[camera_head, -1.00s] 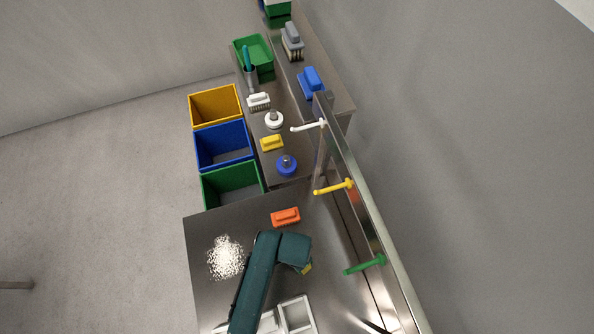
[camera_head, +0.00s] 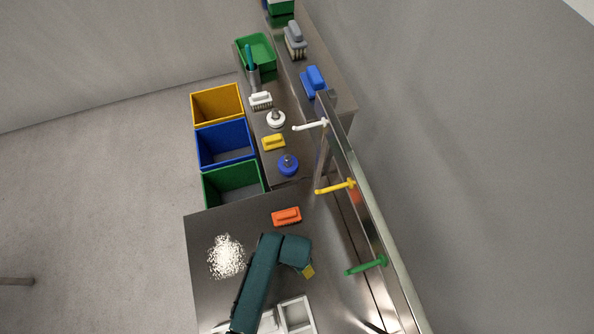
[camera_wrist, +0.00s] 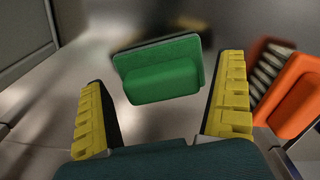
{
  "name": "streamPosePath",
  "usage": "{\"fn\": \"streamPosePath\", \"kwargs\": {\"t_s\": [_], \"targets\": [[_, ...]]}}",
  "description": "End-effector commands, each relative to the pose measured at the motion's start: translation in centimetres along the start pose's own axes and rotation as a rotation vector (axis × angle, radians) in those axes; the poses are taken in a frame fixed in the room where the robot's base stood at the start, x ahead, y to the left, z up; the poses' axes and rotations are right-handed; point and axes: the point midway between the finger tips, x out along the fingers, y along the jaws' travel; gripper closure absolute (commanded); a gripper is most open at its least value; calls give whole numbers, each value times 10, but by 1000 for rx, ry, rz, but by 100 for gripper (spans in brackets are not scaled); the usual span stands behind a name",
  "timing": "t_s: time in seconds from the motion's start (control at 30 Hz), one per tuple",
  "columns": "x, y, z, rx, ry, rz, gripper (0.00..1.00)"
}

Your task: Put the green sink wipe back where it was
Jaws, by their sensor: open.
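The green wipe (camera_wrist: 163,80) has a green block handle on a darker flat plate. In the wrist view it lies just ahead of my gripper (camera_wrist: 165,72), between the two yellow-padded fingers. Gaps show on both sides of it, so the fingers are open and not clasping it. In the head view my arm hides the wipe. There only a yellow finger pad of my gripper (camera_head: 308,271) shows, over the steel table (camera_head: 205,222).
An orange brush (camera_head: 287,216) lies close by; it fills the right of the wrist view (camera_wrist: 291,98). White powder (camera_head: 227,257) lies left of my arm. A white tray (camera_head: 297,315) is near the front. A rail with white, yellow and green hooks (camera_head: 365,266) runs along the right.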

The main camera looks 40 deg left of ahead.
Motion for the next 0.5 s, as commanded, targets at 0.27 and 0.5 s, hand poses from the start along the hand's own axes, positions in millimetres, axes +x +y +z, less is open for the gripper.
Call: {"fn": "streamPosePath", "kwargs": {"t_s": [0.27, 0.5], "targets": [[-57, -1, -1, 0, 5, -3, 0], [-108, 0, -1, 0, 3, -2, 0]]}}
